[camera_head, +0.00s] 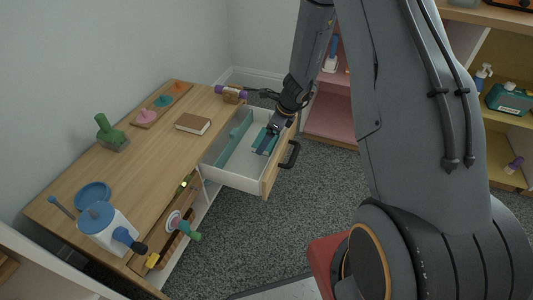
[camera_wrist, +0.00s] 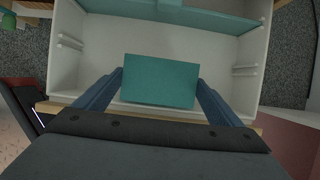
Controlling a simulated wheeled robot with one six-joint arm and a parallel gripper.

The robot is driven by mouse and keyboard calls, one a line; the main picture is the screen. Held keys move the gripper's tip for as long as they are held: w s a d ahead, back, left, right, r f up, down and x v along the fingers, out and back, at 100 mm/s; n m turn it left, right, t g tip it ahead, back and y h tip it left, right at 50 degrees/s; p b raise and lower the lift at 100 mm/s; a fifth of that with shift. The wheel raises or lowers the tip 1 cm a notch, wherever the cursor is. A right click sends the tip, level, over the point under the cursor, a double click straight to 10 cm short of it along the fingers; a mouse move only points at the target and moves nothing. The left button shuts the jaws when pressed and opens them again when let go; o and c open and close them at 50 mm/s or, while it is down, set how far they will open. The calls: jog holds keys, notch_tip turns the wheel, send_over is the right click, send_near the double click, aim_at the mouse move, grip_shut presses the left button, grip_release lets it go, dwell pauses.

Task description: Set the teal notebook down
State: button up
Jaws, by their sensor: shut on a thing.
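The teal notebook (camera_wrist: 160,82) is held between the two blue fingers of my gripper (camera_wrist: 160,97) in the wrist view. In the head view the notebook (camera_head: 263,141) shows just below my gripper (camera_head: 270,132), inside the outline of the open white drawer (camera_head: 222,177). The drawer's white walls surround it in the wrist view (camera_wrist: 68,62). I cannot tell whether the notebook touches the drawer floor. The gripper's contact with the notebook's edges is partly hidden in the head view.
A teal divider (camera_head: 240,124) crosses the drawer's back part. The wooden front (camera_head: 278,163) carries a black handle (camera_head: 290,155). On the desk (camera_head: 155,165) are a brown book (camera_head: 193,123), a green stamp-like object (camera_head: 110,133) and a white canister (camera_head: 105,228). Shelves stand at the right.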

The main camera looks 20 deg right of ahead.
jog(key=shift+f+b, duration=1)
jog(key=shift+f, duration=1.95)
jog(key=shift+f, duration=0.2)
jog(key=o, duration=0.9)
jog(key=shift+r, duration=0.1)
